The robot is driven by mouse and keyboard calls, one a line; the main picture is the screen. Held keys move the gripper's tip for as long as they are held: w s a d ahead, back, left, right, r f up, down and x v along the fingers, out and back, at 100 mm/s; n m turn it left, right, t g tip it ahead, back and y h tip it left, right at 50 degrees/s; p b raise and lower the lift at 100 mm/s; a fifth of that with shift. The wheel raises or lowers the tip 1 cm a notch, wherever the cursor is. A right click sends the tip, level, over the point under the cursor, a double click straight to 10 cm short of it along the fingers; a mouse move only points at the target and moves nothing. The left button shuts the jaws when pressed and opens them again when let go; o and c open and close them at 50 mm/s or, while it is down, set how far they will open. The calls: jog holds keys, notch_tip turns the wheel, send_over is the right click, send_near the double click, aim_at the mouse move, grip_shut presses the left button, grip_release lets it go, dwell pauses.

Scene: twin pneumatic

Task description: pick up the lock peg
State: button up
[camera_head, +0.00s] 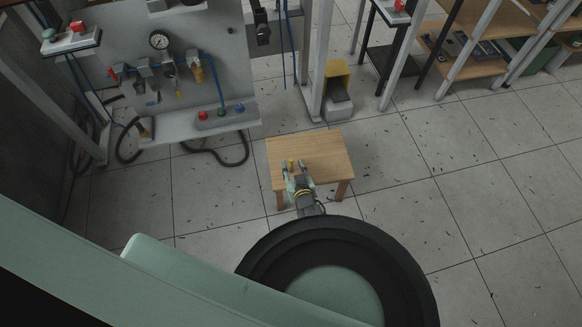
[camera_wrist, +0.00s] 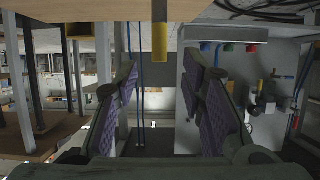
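The wrist view is upside down, so the peg (camera_wrist: 160,42) hangs from the top edge there, near the middle. My gripper (camera_head: 298,168) reaches over the table with its fingers spread. In the wrist view my gripper (camera_wrist: 160,78) is open and empty, with purple pads on both fingers. The peg lies in line with the gap, around or just past the fingertips; the exact depth is unclear. I see no contact.
A panel with a gauge (camera_head: 159,40), valves and a shelf with coloured buttons (camera_head: 221,113) stands at the back left. A yellow-topped box (camera_head: 338,82) sits beside a post behind the table. Shelving (camera_head: 470,52) is at the upper right. Floor right of the table is clear.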

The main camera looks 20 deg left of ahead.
aim_at(291, 161)
jog(key=b+x, duration=0.1)
jog(key=x, duration=0.1)
jog(key=b+x, duration=0.1)
jog(key=shift+w+a+f+b, duration=0.2)
jog(key=shift+f+b, duration=0.2)
jog(key=shift+f, duration=0.05)
jog(key=shift+w+a+b, duration=0.25)
jog(key=shift+w+b, duration=0.1)
jog(key=shift+w, duration=0.15)
jog(key=shift+c, duration=0.6)
grip_shut()
